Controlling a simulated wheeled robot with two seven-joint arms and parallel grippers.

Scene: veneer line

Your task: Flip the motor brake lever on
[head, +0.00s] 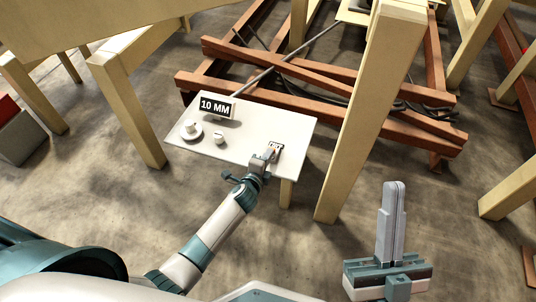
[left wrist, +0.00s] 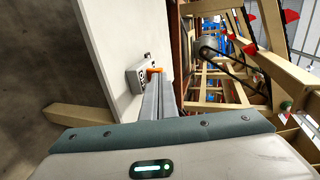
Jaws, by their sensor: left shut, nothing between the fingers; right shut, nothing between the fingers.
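The brake lever's small switch box (head: 277,147) sits on the white panel (head: 235,158) near its right end. In the left wrist view the box (left wrist: 139,79) is grey with dark markings, and an orange lever (left wrist: 154,70) shows just at my fingertips. My left gripper (head: 269,153) is shut and empty, its tips at the box; it also shows in the left wrist view (left wrist: 158,78). I cannot tell whether the tips touch the lever, nor which way it is set. My right gripper (head: 393,186) is shut and empty, well away from the panel at the lower right.
On the panel are a "10 MM" display (head: 217,107), a round dial or knob (head: 191,130) and a small white knob (head: 218,138). A wooden post (head: 372,110) stands close to the panel's right. Reddish beams (head: 330,95) lie behind it.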

